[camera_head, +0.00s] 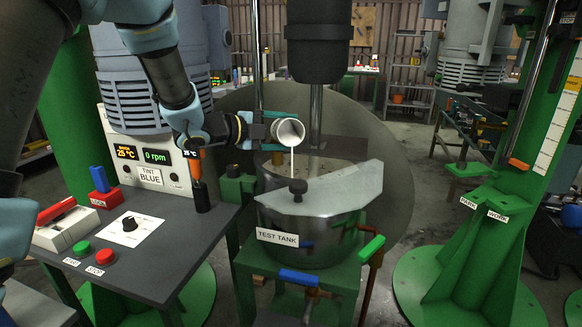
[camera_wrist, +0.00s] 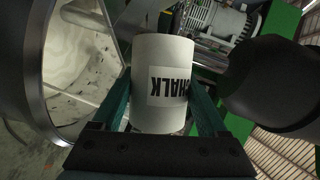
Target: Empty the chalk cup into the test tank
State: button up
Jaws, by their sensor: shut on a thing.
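My gripper (camera_head: 262,127) is shut on the white chalk cup (camera_head: 289,130), above the back of the test tank. The cup is tipped, and its open mouth shows in the head view. A thin white stream (camera_head: 292,163) runs down from its lip toward the tank opening. In the wrist view the cup (camera_wrist: 164,95) sits between the green fingers, with its CHALK label upside down. The test tank (camera_head: 318,232) is a steel vessel with a label. A pale half lid (camera_head: 335,188) with a dark knob covers its front. In the wrist view, whitish contents show inside the tank (camera_wrist: 80,55).
A dark cylindrical head (camera_head: 318,45) and a metal shaft (camera_head: 315,110) stand close behind the cup. A control panel with red and green buttons (camera_head: 104,257) is at left. A green post labelled PARK and WORK (camera_head: 485,215) stands at right.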

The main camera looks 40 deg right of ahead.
jog(key=shift+r+m+b, duration=0.2)
jog(key=shift+m+b, duration=0.2)
jog(key=shift+b, duration=0.2)
dwell(1.0)
jog(key=shift+s+f+m+t+h+b, duration=0.1)
jog(key=shift+f+m+t+h+b, duration=0.35)
jog(key=shift+b, duration=2.5)
jog(key=shift+s+a+r+m+h+b, duration=0.2)
jog(key=shift+m+b, duration=0.3)
jog(key=shift+b, duration=0.8)
jog(key=shift+s+r+m+h+b, duration=0.1)
jog(key=shift+m+h+b, duration=0.25)
jog(key=shift+b, duration=0.9)
jog(key=shift+s+f+m+b, duration=0.1)
jog(key=shift+f+m+b, duration=0.3)
jog(key=shift+b, duration=1.45)
